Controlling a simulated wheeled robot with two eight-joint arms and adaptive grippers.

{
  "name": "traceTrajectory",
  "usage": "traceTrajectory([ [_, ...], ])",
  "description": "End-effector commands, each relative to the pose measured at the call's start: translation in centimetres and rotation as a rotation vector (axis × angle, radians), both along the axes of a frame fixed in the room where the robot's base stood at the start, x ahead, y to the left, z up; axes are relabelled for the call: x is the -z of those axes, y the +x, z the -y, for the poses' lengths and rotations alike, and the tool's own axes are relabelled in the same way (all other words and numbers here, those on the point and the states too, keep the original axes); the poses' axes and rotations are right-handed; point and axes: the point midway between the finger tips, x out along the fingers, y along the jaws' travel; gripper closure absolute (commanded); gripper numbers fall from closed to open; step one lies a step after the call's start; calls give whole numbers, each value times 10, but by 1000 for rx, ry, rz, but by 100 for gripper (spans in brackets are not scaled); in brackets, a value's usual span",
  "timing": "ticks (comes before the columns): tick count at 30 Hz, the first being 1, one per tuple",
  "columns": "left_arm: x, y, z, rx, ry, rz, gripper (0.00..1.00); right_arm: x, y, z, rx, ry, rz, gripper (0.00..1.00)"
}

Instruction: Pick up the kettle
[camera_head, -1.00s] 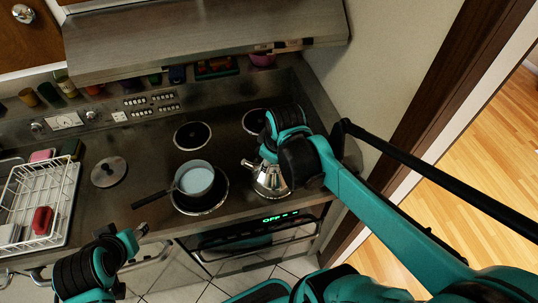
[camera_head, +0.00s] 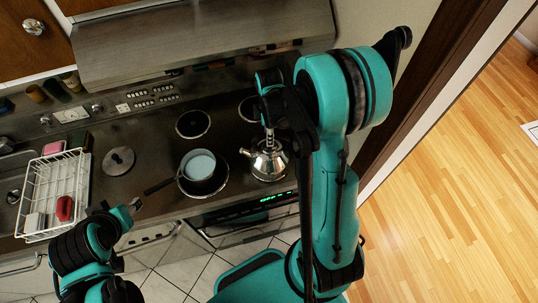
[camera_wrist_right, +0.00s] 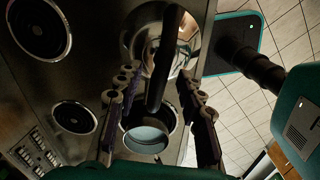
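The shiny metal kettle (camera_head: 268,162) stands upright at the right front of the hob, its spout to the left. In the right wrist view the kettle (camera_wrist_right: 184,38) is at the top, with its dark handle (camera_wrist_right: 158,75) running between my fingers. My right gripper (camera_head: 268,127) is just above the kettle. In the wrist view its fingers (camera_wrist_right: 158,78) are spread apart, one on each side of the handle, with gaps showing. My left gripper (camera_head: 131,209) is low on the left, away from the kettle; its finger opening is too small to judge.
A dark-handled pot (camera_head: 200,166) stands on the front burner left of the kettle. A lid (camera_head: 118,160) lies farther left, beside a white dish rack (camera_head: 50,190). The range hood (camera_head: 205,45) overhangs the back. A wall (camera_head: 410,70) bounds the right.

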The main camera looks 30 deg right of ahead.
Motion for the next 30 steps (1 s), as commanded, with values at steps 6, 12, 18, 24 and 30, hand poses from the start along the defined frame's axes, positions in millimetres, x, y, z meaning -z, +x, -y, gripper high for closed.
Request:
traceTrajectory([
  [6,1,0,0,0,0,0,56,16,0,0,1,0,0,62],
  [12,0,0,0,0,0,0,56,16,0,0,1,0,0,70],
  [18,0,0,0,0,0,0,56,16,0,0,1,0,0,100],
  [24,0,0,0,0,0,0,56,16,0,0,1,0,1,100],
  [30,0,0,0,0,0,0,56,15,0,0,1,0,1,100],
])
